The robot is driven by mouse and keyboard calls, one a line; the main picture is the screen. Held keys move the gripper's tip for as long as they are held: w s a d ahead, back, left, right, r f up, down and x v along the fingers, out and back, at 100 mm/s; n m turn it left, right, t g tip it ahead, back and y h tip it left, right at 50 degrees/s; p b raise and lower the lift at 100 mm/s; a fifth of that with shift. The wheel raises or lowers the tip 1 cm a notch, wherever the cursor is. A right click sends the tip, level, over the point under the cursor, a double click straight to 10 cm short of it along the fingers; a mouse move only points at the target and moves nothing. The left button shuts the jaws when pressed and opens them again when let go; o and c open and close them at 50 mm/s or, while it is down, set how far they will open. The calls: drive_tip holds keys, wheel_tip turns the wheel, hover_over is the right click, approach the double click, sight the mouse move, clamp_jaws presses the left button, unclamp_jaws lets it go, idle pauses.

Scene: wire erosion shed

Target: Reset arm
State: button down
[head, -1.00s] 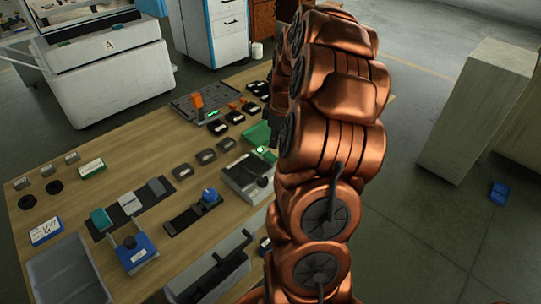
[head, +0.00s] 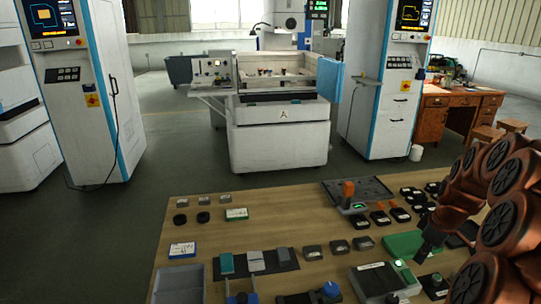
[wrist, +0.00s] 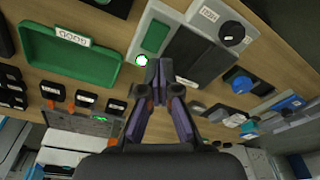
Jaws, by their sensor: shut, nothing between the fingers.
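My gripper (wrist: 152,78) is shut and empty in the wrist view, its two dark fingertips together. It is above the table, near a grey device with a lit green button (wrist: 141,60); I cannot tell the exact height. In the head view my copper arm is bent at the right edge, and the dark gripper (head: 428,246) hangs in front of the green tray (head: 400,243), partly hidden by the arm.
The wooden table (head: 290,215) holds many small parts, a grey bin (head: 180,284), a dark fixture plate (head: 372,188) and a black strip with blocks. A white machine marked A (head: 280,135) stands behind, between tall cabinets (head: 85,100). Floor left of the table is clear.

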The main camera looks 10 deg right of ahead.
drive_tip(key=s+a+r+m+g+p, duration=0.1)
drive_tip(key=s+a+r, duration=0.25)
drive_tip(key=a, duration=0.75)
drive_tip(key=s+a+r+m+g+p, duration=0.15)
drive_tip(key=a+r, duration=0.25)
drive_tip(key=a, duration=0.7)
drive_tip(key=s+a+m, duration=0.1)
drive_tip(key=s+a, duration=0.4)
drive_tip(key=s, duration=0.4)
drive_tip(key=s+a+r+m+p, duration=0.1)
drive_tip(key=s+a+m, duration=0.1)
drive_tip(key=s+a, duration=0.3)
drive_tip(key=s+g, duration=0.1)
drive_tip(key=s, duration=0.3)
drive_tip(key=shift+s+a+h, duration=0.3)
drive_tip(key=shift+h, duration=0.1)
